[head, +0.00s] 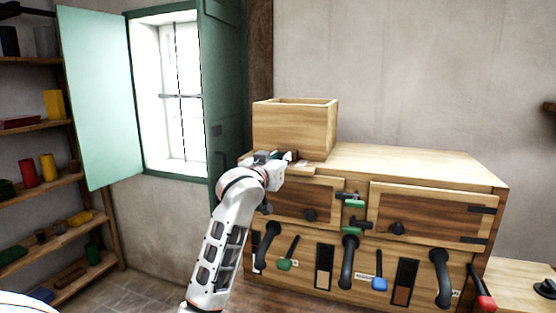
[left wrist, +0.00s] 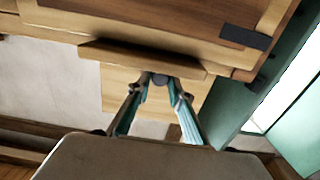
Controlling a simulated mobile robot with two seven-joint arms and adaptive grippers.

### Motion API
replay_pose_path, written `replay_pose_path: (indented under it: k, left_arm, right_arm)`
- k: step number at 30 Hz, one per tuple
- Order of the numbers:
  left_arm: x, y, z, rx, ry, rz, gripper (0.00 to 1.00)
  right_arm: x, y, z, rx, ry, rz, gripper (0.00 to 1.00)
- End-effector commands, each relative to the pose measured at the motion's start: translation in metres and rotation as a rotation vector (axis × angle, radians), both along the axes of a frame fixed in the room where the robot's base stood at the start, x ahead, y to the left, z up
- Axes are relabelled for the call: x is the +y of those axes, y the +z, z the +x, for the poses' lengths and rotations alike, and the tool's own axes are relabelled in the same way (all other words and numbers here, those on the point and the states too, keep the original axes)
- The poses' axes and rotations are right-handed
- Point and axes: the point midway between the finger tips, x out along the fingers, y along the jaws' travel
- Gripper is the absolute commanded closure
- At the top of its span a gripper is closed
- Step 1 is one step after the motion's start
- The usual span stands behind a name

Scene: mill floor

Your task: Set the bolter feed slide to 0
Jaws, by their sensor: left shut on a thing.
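The bolter is a wide wooden cabinet (head: 420,165) with an open-topped wooden feed box (head: 290,130) on its left end. My left gripper (head: 292,158) is at the base of this box, at the cabinet's top left edge. In the left wrist view the fingers (left wrist: 160,82) close on a small dark knob (left wrist: 160,79) in front of a wooden slide board (left wrist: 140,57). I take this to be the feed slide. Its scale or markings cannot be read, and my gripper and wrist hide much of it in the head view. My right gripper is in neither view.
The cabinet front carries black spouts (head: 348,262), a green-handled lever (head: 288,254), a blue-handled lever (head: 379,276) and a red-handled lever (head: 484,298). A green shutter (head: 222,90) and window stand behind left. Shelves (head: 50,180) line the left. The cabinet top right of the box is clear.

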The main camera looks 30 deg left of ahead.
Motion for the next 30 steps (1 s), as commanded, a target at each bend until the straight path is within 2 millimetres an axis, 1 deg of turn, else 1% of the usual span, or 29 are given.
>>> replay_pose_path:
  k: [3, 4, 5, 15, 19, 23, 30]
  left_arm:
    - [0.001, 0.003, 0.000, -0.006, 0.002, 0.000, 1.00]
    - [0.001, 0.003, 0.000, -0.006, 0.002, -0.001, 0.72]
    - [0.001, 0.003, 0.000, -0.006, 0.002, -0.001, 0.64]
    - [0.001, 0.002, -0.001, -0.004, 0.001, 0.000, 0.64]
    - [-0.002, 0.002, -0.008, -0.004, 0.000, -0.001, 0.64]
    - [-0.006, 0.002, -0.026, -0.005, -0.001, -0.001, 0.64]
    - [-0.017, 0.002, -0.073, -0.005, 0.000, -0.001, 0.64]
  right_arm:
    - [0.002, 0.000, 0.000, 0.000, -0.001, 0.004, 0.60]
    - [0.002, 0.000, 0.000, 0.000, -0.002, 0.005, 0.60]
    - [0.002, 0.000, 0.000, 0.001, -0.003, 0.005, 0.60]
    - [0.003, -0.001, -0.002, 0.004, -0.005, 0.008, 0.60]
    - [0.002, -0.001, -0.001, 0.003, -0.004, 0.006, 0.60]
    - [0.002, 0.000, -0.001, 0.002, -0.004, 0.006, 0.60]
    - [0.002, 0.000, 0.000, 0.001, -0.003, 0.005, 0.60]
